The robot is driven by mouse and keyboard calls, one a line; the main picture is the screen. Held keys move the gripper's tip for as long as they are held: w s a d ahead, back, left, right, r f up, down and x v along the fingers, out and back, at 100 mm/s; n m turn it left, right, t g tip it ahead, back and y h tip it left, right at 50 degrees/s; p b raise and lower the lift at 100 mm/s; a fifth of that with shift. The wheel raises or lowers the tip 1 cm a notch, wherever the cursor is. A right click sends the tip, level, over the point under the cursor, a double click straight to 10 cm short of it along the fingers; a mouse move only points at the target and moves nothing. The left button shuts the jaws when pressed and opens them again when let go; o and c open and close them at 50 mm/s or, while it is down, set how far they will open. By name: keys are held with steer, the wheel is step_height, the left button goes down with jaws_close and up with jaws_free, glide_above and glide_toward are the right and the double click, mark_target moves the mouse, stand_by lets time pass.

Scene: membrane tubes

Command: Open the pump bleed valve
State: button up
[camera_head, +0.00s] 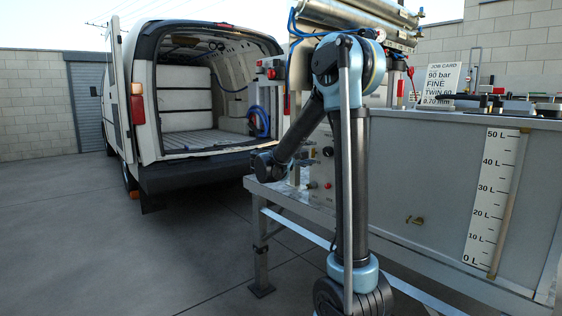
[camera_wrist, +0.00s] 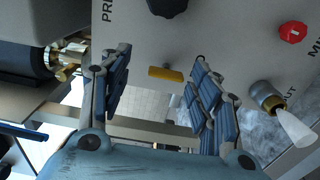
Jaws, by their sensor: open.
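A small yellow bar-shaped handle (camera_wrist: 165,74) sits on the grey pump panel (camera_wrist: 230,30) in the wrist view. It may be the bleed valve; I see no label for it. My gripper (camera_wrist: 160,57) is open and empty, one finger on each side of the yellow handle in the picture. I cannot tell whether the fingertips reach it in depth. In the head view the panel (camera_head: 322,168) is partly behind my arm, and my gripper is hidden there.
Around the handle are a black knob (camera_wrist: 168,5), a red knob (camera_wrist: 293,32) and a brass outlet with a white tip (camera_wrist: 280,112). Brass fittings (camera_wrist: 68,60) show at left. A grey tank (camera_head: 440,170) stands right of my arm; an open van (camera_head: 200,100) stands left.

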steer(key=v, duration=1.8)
steer(key=shift+s+a, duration=0.15)
stand_by(1.5)
stand_by(0.4)
steer(key=v, duration=1.2)
steer(key=s+d+f+g+y, duration=0.2)
steer(key=d+f, duration=0.1)
steer(key=d, duration=0.5)
steer(key=s+d+f+m+g+y, duration=0.15)
steer(key=d+f, duration=0.25)
steer(key=d, duration=0.4)
steer(key=s+d+f+g+y, duration=0.2)
steer(key=s+d+f+g, duration=0.1)
steer(key=d, duration=0.6)
steer(key=s+d+f+m+g+y, duration=0.2)
steer(key=s+d+f+y, duration=0.2)
steer(key=s+f, duration=0.4)
steer(key=s+a+f+m+y, duration=0.3)
steer(key=s+f+y, duration=0.2)
steer(key=s+f, duration=0.3)
steer(key=shift+s+a, duration=0.15)
steer(key=shift+s, duration=0.8)
